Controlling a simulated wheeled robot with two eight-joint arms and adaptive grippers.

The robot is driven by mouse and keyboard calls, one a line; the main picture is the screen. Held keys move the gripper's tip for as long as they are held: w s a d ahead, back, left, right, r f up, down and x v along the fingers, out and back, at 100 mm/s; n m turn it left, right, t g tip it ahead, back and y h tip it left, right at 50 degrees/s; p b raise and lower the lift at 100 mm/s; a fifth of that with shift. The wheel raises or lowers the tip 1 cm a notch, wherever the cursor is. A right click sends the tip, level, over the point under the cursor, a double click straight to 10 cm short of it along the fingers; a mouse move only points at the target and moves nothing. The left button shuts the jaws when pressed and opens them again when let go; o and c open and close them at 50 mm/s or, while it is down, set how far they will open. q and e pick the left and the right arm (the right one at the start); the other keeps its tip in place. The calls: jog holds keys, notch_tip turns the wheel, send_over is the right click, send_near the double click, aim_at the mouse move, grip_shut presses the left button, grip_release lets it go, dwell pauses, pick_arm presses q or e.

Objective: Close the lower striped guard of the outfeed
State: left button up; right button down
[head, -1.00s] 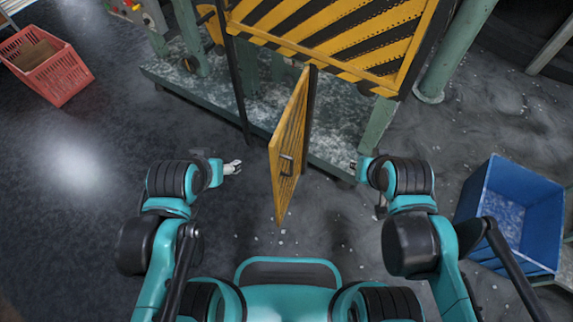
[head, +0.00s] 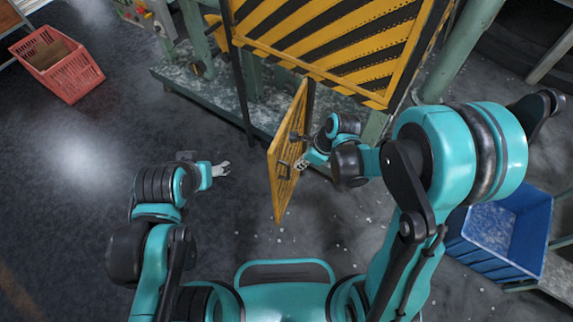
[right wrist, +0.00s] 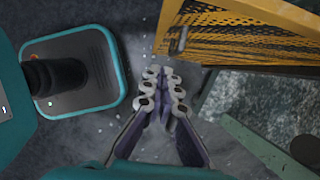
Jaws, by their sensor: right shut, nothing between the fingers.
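The lower guard (head: 291,130) is a narrow yellow panel swung out from the machine toward me, standing edge-on below the upper striped guard. Its handle (head: 283,169) is on the face turned to me; the handle also shows in the right wrist view (right wrist: 179,41) near the panel's edge (right wrist: 240,35). My right gripper (head: 302,165) is shut and empty, close beside the panel on its right; in the right wrist view the shut fingers (right wrist: 165,92) lie just below the handle. Whether they touch the panel I cannot tell. My left gripper (head: 222,169) is open and empty, left of the panel.
The large black-and-yellow upper guard (head: 330,45) is above. A green machine base (head: 205,90) with a leg (head: 460,50) stands behind. A red crate (head: 58,65) is far left and a blue bin (head: 500,235) at right. The floor left of the panel is clear.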

jog(key=b, duration=0.4)
send_over(289, 174)
jog(key=s, duration=0.3)
notch_tip(289, 174, down, 9)
jog(key=shift+w+a+r+b, duration=0.1)
jog(key=shift+w+a+b, duration=0.25)
jog(key=shift+a, duration=0.55)
jog(key=shift+w+a+r+b, duration=0.1)
jog(key=shift+w+a, duration=0.35)
jog(key=shift+a, duration=0.4)
